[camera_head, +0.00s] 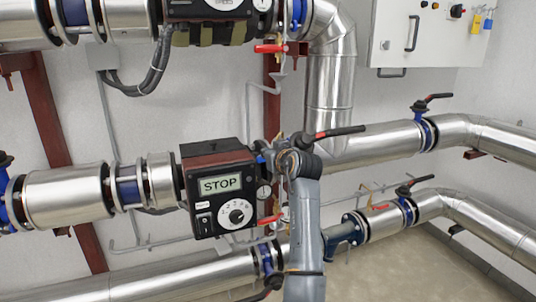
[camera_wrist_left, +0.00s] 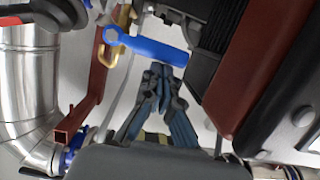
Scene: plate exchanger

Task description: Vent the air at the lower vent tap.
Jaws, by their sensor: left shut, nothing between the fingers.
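The lower vent tap (camera_head: 270,220) has a red handle and sits low on the pipework, just right of the STOP pump unit (camera_head: 218,190). A similar red-handled tap (camera_head: 270,48) is higher up, beside the upper pump unit (camera_head: 208,10). My left gripper (camera_head: 280,155) is right of the STOP unit, above the lower tap, partly hidden by my own wrist. In the left wrist view its fingers (camera_wrist_left: 158,75) are shut and empty. Their tips are close to a blue lever (camera_wrist_left: 155,47) with a ring end; I cannot tell whether they touch it. My right gripper is not in view.
A black lever with a red mark (camera_head: 340,132) is close right of my left gripper. A gauge (camera_head: 264,192) is just above the lower tap. Silver pipes (camera_head: 375,140) run right. A control cabinet (camera_head: 415,35) hangs at upper right. Open floor (camera_head: 400,265) shows at lower right.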

